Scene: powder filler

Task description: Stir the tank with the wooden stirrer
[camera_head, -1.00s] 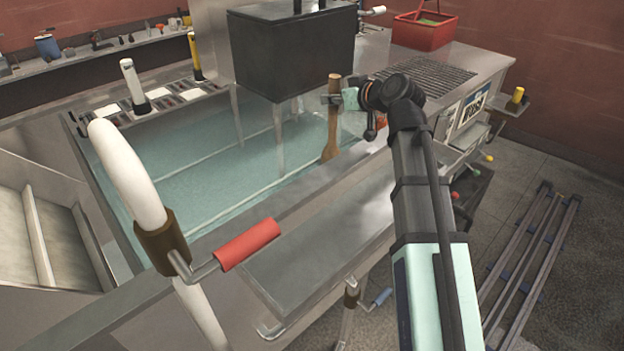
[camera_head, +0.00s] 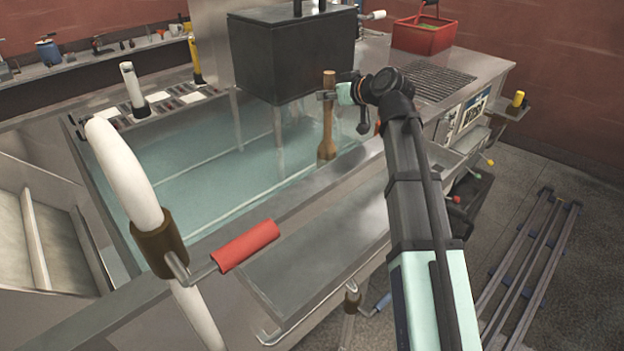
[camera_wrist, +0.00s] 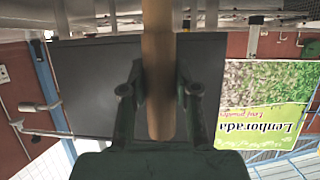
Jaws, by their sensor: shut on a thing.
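The wooden stirrer (camera_head: 327,122) stands nearly upright, its paddle end down in the pale blue-green liquid near the right side of the tank. The tank (camera_head: 262,212) is a long metal basin; I point at its front rim. My gripper (camera_head: 328,95) is shut on the stirrer's upper shaft, above the liquid and close to the black box. In the wrist view the stirrer (camera_wrist: 157,70) runs between the two fingers of my gripper (camera_wrist: 160,90). The stirrer's lowest tip is hard to make out through the liquid.
A black box (camera_head: 290,55) on legs stands over the tank's far side, close behind the stirrer. A white curved pipe (camera_head: 125,170) with a red handle (camera_head: 245,245) rises at the front left. A red basket (camera_head: 423,35) sits at the back right. Open liquid lies to the left.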

